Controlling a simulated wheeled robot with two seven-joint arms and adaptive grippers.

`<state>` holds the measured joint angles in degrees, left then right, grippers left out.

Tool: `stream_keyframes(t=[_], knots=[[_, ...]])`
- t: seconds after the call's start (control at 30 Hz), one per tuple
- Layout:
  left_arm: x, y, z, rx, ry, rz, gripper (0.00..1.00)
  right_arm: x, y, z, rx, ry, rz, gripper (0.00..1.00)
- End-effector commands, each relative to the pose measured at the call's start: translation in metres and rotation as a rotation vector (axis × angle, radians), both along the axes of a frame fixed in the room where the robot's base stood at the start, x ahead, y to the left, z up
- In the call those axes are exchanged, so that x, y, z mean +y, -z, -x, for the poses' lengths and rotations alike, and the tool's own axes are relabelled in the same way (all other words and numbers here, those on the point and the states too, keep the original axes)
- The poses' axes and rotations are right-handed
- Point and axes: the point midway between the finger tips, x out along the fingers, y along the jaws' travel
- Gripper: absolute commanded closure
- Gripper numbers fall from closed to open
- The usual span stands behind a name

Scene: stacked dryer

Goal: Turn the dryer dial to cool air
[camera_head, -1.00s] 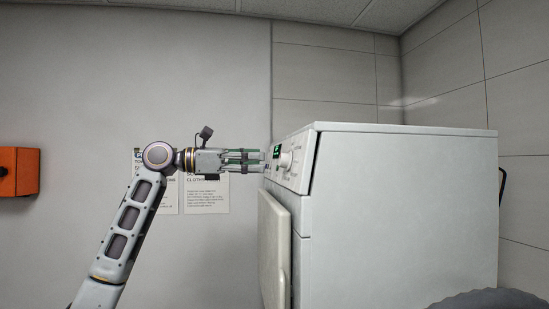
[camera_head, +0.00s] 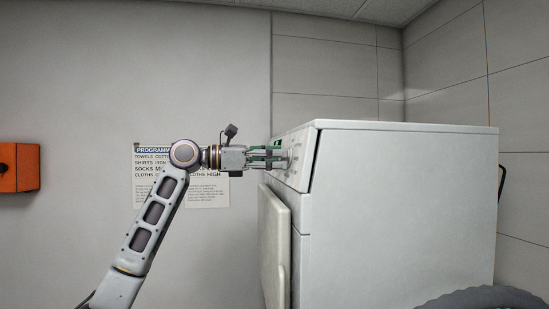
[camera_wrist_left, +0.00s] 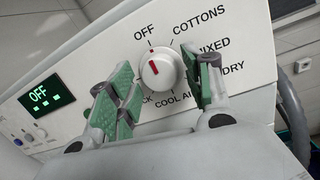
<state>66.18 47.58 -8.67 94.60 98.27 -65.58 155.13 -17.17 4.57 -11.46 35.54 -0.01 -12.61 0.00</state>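The white dryer (camera_head: 400,210) stands at the right in the head view, its sloped control panel facing left. My left gripper (camera_head: 284,157) is at that panel and hides the dial there. In the left wrist view the round white dial (camera_wrist_left: 161,72) has a red mark pointing up toward OFF. COTTONS, MIXED, DRY and COOL AIR labels ring it, partly covered by my fingers. My right gripper is out of view.
A lit green display (camera_wrist_left: 46,97) reads OFF, left of the dial. The dryer door (camera_head: 273,248) is below the panel. A programme notice (camera_head: 207,190) hangs on the wall behind my arm. An orange box (camera_head: 19,167) is at far left.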

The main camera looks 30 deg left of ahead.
Motion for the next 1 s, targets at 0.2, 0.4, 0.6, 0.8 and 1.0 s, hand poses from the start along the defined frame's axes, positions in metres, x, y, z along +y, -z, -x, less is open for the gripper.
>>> stream_keyframes(t=[0.2, 0.4, 0.6, 0.8, 1.0], knots=[[0.0002, 0.0000, 0.0001, 0.000, 0.000, 0.000, 0.83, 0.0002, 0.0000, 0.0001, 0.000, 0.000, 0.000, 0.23], [0.0002, -0.0001, 0.0001, -0.002, 0.000, -0.001, 0.89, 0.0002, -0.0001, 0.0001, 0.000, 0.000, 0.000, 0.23], [0.0003, -0.0001, -0.0001, -0.018, 0.004, -0.014, 0.89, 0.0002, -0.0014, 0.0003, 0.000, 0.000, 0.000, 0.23], [0.0007, -0.0007, -0.0002, -0.064, 0.014, -0.048, 0.89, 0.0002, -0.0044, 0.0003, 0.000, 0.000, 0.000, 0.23], [0.0007, -0.0003, -0.0010, -0.141, 0.032, -0.106, 0.89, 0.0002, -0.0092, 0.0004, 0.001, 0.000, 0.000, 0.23]])
